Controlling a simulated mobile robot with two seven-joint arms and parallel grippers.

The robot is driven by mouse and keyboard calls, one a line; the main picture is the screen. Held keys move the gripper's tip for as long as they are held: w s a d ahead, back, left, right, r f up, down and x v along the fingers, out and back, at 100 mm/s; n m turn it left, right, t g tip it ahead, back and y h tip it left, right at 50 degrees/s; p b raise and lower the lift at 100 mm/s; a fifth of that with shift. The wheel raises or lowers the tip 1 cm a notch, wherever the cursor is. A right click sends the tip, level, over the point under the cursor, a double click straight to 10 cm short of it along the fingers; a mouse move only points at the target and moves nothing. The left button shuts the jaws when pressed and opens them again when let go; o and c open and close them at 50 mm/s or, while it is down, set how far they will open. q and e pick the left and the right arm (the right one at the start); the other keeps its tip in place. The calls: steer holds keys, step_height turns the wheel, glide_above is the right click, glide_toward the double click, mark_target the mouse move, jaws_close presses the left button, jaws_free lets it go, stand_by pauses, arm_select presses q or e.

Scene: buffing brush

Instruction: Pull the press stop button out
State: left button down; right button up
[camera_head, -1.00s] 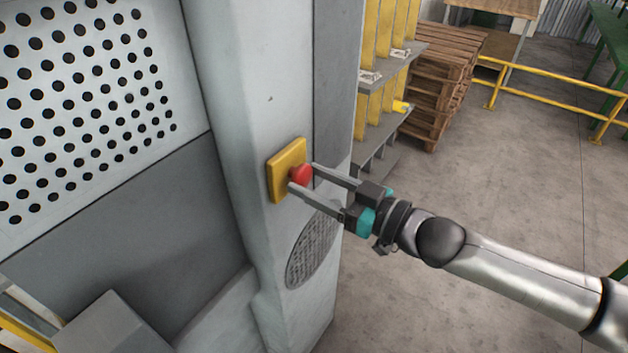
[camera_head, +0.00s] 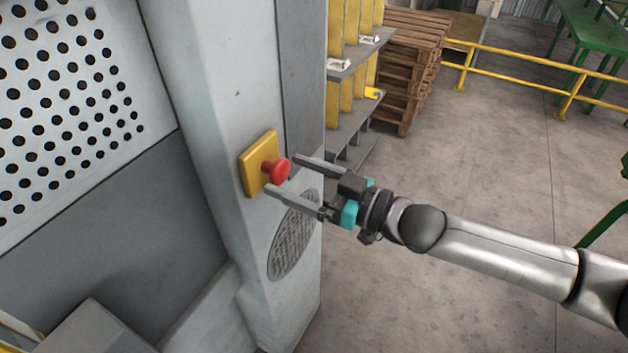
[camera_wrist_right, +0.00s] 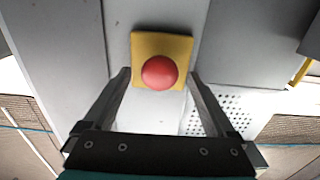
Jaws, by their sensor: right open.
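The press stop button (camera_head: 277,171) is a red mushroom knob on a yellow square plate (camera_head: 248,172) on the grey press column. The knob stands out from the plate, with a red neck showing behind it. My right gripper (camera_head: 282,174) is open, its two fingers pointing at the plate on either side of the knob, with gaps to it. In the right wrist view, the round red knob (camera_wrist_right: 159,72) lies midway between the open fingertips (camera_wrist_right: 159,74), in front of the yellow plate (camera_wrist_right: 178,43). Whether the tips reach past the knob is hard to tell. My left gripper is out of view.
The grey press column (camera_head: 205,90) has a round vent (camera_head: 293,238) below the button. A perforated panel (camera_head: 65,85) is at left. Shelving with yellow parts (camera_head: 350,70) and stacked pallets (camera_head: 405,70) stand behind. Open floor (camera_head: 480,160) lies to the right.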

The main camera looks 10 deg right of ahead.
steer(key=b+v, duration=0.1)
steer(key=v, duration=1.4)
steer(key=shift+b, duration=0.4)
steer(key=shift+d, duration=0.1)
